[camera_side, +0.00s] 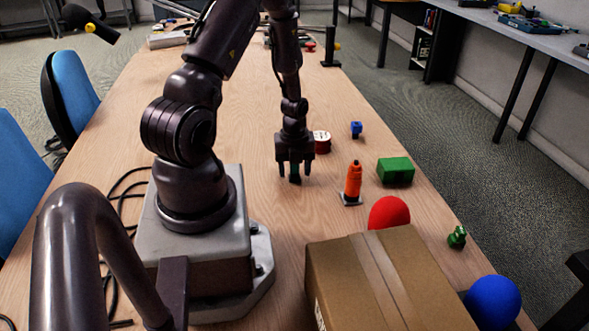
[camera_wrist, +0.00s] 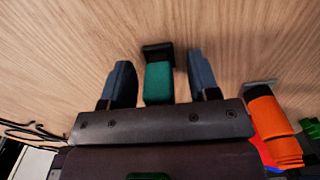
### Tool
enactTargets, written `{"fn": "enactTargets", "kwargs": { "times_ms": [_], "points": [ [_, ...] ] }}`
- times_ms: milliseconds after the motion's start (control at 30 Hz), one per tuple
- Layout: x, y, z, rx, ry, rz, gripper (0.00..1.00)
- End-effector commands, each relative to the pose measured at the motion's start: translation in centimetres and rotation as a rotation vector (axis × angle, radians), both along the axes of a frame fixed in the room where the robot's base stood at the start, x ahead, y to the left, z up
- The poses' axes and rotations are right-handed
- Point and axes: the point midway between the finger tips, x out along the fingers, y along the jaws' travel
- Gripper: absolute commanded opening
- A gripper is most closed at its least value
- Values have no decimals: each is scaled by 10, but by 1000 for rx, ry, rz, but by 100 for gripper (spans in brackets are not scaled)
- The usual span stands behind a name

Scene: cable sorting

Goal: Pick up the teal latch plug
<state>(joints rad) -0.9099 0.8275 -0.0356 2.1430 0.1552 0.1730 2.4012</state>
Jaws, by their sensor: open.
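The teal latch plug (camera_wrist: 158,83) stands on the wooden table, with a teal body and a black end piece. In the wrist view it lies between my gripper's two fingers (camera_wrist: 160,85), with a visible gap on each side. In the side view my gripper (camera_side: 295,174) points down close to the table, and the plug (camera_side: 295,172) shows as a small dark teal shape between the fingers. My gripper is open and does not appear to touch the plug. Part of the plug is hidden by the fingers in the side view.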

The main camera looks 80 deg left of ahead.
Motion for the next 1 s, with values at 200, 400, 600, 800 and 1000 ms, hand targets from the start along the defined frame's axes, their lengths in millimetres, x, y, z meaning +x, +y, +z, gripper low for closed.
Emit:
{"fn": "enactTargets", "kwargs": {
  "times_ms": [200, 400, 600, 800, 1000],
  "points": [
    [0, 0, 0, 0, 0, 0, 28],
    [0, 0, 0, 0, 0, 0, 2],
    [0, 0, 1, 0, -1, 0, 2],
    [0, 0, 15, 1, -2, 0, 2],
    [0, 1, 50, 5, -4, 1, 2]
  ]
}}
